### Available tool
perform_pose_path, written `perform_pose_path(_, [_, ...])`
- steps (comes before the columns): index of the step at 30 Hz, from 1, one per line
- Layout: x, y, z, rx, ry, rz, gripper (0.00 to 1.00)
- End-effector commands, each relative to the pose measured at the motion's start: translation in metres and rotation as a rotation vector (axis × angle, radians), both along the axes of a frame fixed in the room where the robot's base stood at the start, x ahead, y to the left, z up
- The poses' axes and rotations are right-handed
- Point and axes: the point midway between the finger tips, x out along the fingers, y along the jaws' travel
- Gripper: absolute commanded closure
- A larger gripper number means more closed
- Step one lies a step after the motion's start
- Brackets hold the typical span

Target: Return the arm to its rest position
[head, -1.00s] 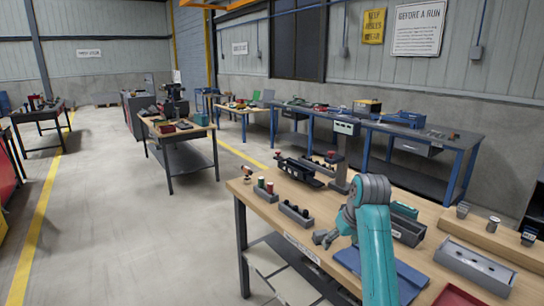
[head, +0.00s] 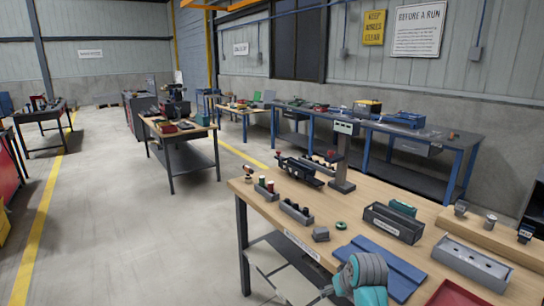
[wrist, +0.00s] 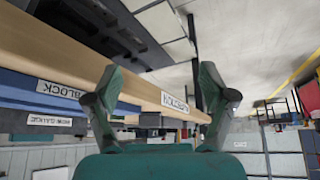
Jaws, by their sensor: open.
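My arm (head: 364,275) shows teal and grey at the bottom of the head view, folded low by the front edge of the workbench. My gripper (wrist: 160,75) is in the wrist view, with its two dark green fingers spread wide and nothing between them. The wrist view is tilted, with the bench's edge and its white labels running behind the fingers. In the head view the fingers are mostly cut off by the lower frame edge.
A post with a display (head: 343,160) stands at the back.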

Motion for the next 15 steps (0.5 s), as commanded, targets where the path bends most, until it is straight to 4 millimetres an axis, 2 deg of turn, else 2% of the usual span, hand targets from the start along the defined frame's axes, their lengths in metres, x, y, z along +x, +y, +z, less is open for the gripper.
perform_pose_path(1, [-0.013,0.001,-0.023,0.002,-0.009,-0.007,0.17])
perform_pose_path(6, [-0.048,0.003,-0.074,0.007,-0.071,-0.031,0.17])
perform_pose_path(15, [-0.127,0.005,-0.143,0.016,-0.18,-0.071,0.17])
